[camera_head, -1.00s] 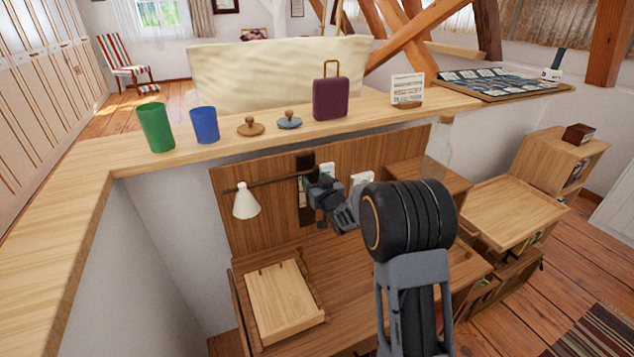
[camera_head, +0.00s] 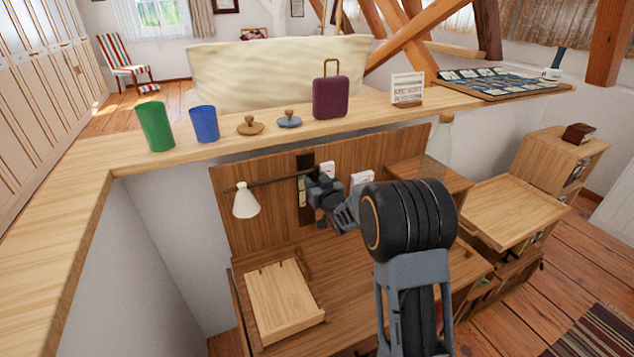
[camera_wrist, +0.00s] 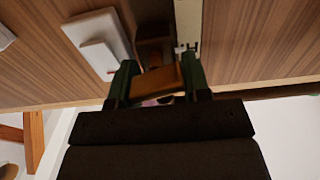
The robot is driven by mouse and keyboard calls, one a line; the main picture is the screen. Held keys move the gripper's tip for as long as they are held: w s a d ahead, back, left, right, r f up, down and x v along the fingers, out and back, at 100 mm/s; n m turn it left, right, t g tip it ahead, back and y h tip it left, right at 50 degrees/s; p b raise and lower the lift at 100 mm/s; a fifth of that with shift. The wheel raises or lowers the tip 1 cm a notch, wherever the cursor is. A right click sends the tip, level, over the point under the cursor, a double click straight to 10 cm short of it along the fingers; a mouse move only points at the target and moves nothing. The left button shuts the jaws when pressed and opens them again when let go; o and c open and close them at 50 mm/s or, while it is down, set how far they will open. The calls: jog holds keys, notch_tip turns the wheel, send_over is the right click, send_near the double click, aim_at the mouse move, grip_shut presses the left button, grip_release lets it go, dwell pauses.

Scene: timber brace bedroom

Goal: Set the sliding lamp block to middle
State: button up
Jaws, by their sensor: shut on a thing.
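The wall lamp has a white cone shade (camera_head: 245,200) on a thin dark arm (camera_head: 272,182) against the wooden back panel. The arm runs right to a dark vertical track (camera_head: 303,187) on the panel. My gripper (camera_head: 316,186) is at the right side of this track and hides part of it. In the wrist view, my gripper (camera_wrist: 157,76) is shut on a brown wooden block (camera_wrist: 162,80), one finger on each side. A pale marked strip (camera_wrist: 186,32) lies beside the track. The block's exact height along the track is hard to tell.
White plates (camera_head: 361,179) are on the panel right of my gripper. A wooden tray (camera_head: 283,300) lies on the desk below. Cups, a purple case (camera_head: 330,97) and a small card (camera_head: 407,88) stand on the ledge above. The desk's middle is partly hidden by my arm.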

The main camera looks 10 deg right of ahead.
notch_tip(320, 180, down, 5)
jog(key=b, duration=0.4)
jog(key=o, duration=1.1)
jog(key=shift+s, duration=0.1)
jog(key=s+d, duration=0.2)
jog(key=s, duration=1.1)
jog(key=shift+s+d, duration=0.2)
jog(key=shift+d, duration=0.15)
